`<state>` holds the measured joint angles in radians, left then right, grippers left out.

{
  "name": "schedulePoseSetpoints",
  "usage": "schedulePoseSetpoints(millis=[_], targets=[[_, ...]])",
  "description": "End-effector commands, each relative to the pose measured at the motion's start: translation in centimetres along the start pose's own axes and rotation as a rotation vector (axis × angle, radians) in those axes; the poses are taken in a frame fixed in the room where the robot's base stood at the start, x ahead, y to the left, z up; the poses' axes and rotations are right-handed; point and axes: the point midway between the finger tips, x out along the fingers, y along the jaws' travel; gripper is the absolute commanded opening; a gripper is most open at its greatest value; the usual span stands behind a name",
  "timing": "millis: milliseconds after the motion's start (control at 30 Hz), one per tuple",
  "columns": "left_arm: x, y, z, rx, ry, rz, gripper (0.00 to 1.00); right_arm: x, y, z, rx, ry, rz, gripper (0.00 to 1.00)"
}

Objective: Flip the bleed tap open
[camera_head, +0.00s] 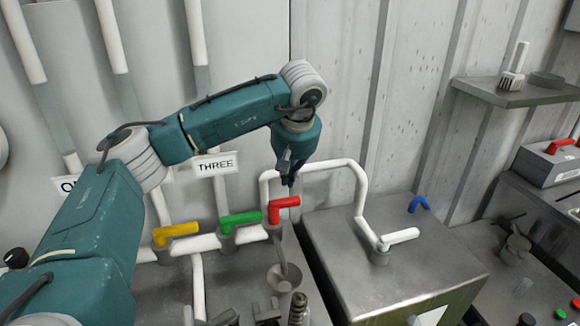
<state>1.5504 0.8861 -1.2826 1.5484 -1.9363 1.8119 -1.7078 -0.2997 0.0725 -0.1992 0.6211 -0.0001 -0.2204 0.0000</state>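Several lever taps are in the head view, and no label that I can read says which is the bleed tap. A yellow lever (176,232), a green lever (240,219) and a red lever (285,203) sit in a row on white pipes. A white lever (401,236) sits on a metal box to the right, and a small blue handle (418,203) is at that box's back edge. My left gripper (289,180) points down just above the red lever in the picture. It is small and dark, so its opening is unclear; I see nothing held. My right gripper is out of view.
A white pipe (330,164) arches from the tap row to the metal box (345,290). A "THREE" sign (215,165) hangs behind my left arm. A shelf (520,92) with a brush (514,68) is at the upper right. Dark fittings crowd the bottom middle.

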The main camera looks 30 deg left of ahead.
Motion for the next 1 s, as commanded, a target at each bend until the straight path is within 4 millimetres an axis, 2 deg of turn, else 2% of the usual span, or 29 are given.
schedulePoseSetpoints(millis=[133,333,767,1000], targets=[[2.4,-0.1,0.0,0.001,-0.002,-0.003,0.0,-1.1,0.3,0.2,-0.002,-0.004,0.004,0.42],[4.4,0.0,0.0,0.0,0.0,0.0,0.0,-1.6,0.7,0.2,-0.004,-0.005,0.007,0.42],[4.8,0.0,0.0,0.001,0.001,0.001,0.0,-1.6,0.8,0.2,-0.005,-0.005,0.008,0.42],[5.0,-0.1,-0.8,0.028,0.001,0.011,0.0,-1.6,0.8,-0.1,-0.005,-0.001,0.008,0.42]])
